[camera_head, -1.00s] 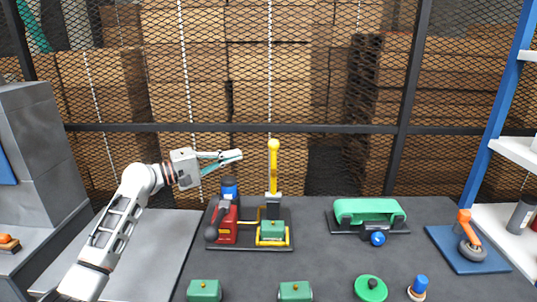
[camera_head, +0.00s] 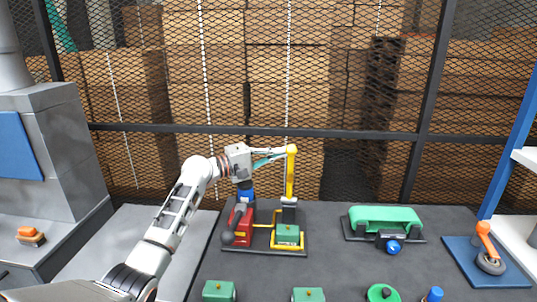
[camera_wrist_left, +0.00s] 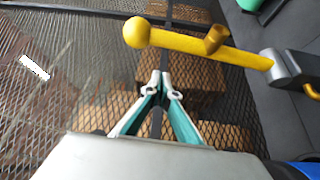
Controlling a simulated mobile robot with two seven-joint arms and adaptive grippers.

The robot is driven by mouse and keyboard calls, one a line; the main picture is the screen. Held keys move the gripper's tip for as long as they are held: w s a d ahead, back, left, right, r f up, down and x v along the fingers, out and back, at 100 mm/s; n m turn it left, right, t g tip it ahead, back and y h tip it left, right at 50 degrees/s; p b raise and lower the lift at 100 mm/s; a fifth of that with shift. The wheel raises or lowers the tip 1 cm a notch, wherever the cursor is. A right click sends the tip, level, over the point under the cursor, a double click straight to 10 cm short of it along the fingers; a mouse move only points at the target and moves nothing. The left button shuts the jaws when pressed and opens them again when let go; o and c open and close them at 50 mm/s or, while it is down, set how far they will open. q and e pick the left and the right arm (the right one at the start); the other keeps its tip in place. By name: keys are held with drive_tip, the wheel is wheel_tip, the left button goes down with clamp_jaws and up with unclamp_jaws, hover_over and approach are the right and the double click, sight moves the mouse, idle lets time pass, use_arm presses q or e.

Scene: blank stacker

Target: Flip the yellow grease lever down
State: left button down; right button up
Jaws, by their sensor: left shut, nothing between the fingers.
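The yellow grease lever (camera_head: 290,175) stands upright at the back of a dark plate with a red unit, with a round knob on top. My left gripper (camera_head: 284,152) is shut and empty, its fingertips beside the lever's upper part, just left of the knob. In the left wrist view the lever (camera_wrist_left: 205,45) crosses above the fingertips (camera_wrist_left: 164,76), with its ball end at left and grey pivot at right. A small gap shows there; whether the fingers touch the lever cannot be told. My right gripper is not in view.
The red unit (camera_head: 240,222) and a green block (camera_head: 287,235) sit on the plate below the arm. A green-topped device (camera_head: 385,219) stands to the right. Green blocks lie in front. A mesh fence rises behind.

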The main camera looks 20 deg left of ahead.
sight(290, 176)
use_arm(q)
drive_tip(key=s, duration=0.1)
drive_tip(key=s+d+p, duration=0.1)
drive_tip(key=s, duration=0.1)
drive_tip(key=shift+s+d+f, duration=0.2)
drive_tip(key=shift+s+d, duration=0.1)
drive_tip(key=shift+s, duration=0.05)
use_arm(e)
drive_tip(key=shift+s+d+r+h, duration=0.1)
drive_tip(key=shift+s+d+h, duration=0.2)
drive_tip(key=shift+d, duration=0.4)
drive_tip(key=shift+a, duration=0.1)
